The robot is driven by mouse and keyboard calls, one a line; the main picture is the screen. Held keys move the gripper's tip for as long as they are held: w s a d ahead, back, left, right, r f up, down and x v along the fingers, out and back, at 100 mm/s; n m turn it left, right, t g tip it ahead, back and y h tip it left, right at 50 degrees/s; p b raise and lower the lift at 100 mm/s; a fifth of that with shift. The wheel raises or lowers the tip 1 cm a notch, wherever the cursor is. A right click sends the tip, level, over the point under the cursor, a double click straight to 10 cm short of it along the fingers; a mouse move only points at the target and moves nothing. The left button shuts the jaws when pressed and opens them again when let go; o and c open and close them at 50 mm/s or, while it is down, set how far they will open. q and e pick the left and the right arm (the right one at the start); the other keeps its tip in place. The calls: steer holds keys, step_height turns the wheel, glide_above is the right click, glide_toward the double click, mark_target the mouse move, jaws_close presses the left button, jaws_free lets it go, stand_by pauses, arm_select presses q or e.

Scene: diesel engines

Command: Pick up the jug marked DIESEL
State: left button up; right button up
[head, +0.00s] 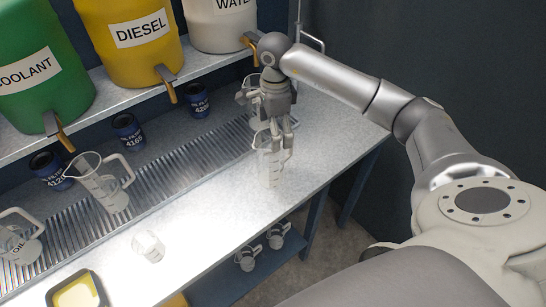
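A clear jug (16,244) stands at the left edge of the bench. My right gripper (281,135) points down at the rim of another clear jug (271,170) on the right part of the bench. No label is readable on that jug. The fingers overlap its top, and I cannot tell whether they grip it. Another clear jug (104,188) with a handle stands on the left, apart from my gripper. My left gripper is not in view.
Green COOLANT (35,75), yellow DIESEL (138,38) and white WATER (222,22) drums with taps sit on the shelf. Several blue oil filters (127,131) stand below. A small clear beaker (148,246) and a yellow-filled tray (76,291) are at the front. The bench's middle is clear.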

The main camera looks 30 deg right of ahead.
mark_target(275, 157)
step_height(275, 157, down, 7)
steer(key=p, duration=0.3)
steer(key=shift+a+p, duration=0.15)
steer(key=shift+p, duration=0.15)
steer(key=shift+w, duration=0.1)
steer(key=c, duration=1.4)
steer(key=shift+c, duration=0.2)
